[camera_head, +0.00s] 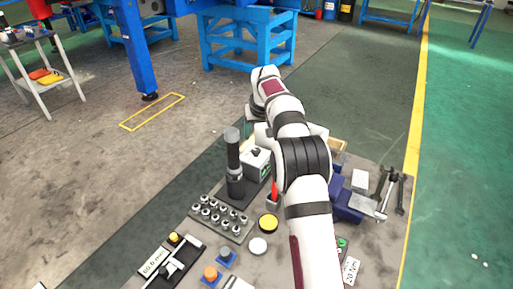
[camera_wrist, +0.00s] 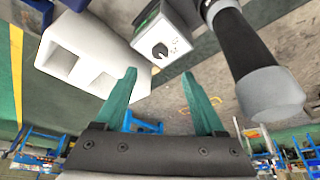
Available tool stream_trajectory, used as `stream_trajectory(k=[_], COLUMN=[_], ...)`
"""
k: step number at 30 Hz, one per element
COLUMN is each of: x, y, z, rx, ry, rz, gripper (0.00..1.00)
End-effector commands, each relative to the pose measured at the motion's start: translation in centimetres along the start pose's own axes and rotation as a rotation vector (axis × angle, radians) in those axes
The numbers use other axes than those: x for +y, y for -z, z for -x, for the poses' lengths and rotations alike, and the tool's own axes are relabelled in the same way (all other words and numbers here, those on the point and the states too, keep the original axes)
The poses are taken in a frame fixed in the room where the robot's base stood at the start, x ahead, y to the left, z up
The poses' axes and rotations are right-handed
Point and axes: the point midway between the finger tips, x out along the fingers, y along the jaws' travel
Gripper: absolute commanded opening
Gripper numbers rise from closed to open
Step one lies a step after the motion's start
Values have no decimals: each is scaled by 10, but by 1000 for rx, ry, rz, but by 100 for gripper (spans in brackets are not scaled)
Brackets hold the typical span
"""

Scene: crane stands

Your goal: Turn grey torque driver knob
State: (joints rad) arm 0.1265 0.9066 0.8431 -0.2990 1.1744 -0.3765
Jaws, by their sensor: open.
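The torque driver stands upright in the head view as a tall black cylinder with a grey knob (camera_head: 232,134) on top. In the wrist view the grey knob (camera_wrist: 270,95) sits at the end of its black shaft (camera_wrist: 237,45), on the right. My gripper (camera_wrist: 160,77) shows two green fingers, spread apart with nothing between them. The knob is to the right of the right finger, outside the jaws and apart from them. In the head view my arm hides the fingers.
A box with a black dial (camera_wrist: 160,50) stands beside the driver; it also shows in the head view (camera_head: 257,163). A white hollowed block (camera_wrist: 90,50) is at the wrist view's upper left. A rack of several small sockets (camera_head: 221,217) lies in front of the driver.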

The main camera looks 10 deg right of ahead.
Motion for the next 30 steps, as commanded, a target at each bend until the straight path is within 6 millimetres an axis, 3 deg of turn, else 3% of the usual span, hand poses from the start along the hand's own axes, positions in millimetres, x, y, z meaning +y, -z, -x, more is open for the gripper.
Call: stream_trajectory(k=[3, 9, 15, 22, 30], x=[0, 0, 0, 0, 0], y=[-1, 0, 0, 0, 0], z=[-38, -84, -100, -100, -100], rx=[-3, 1, 2, 2, 1], ry=[0, 0, 0, 0, 0], rz=[1, 2, 2, 2, 3], gripper=[72, 72, 72, 72, 25])
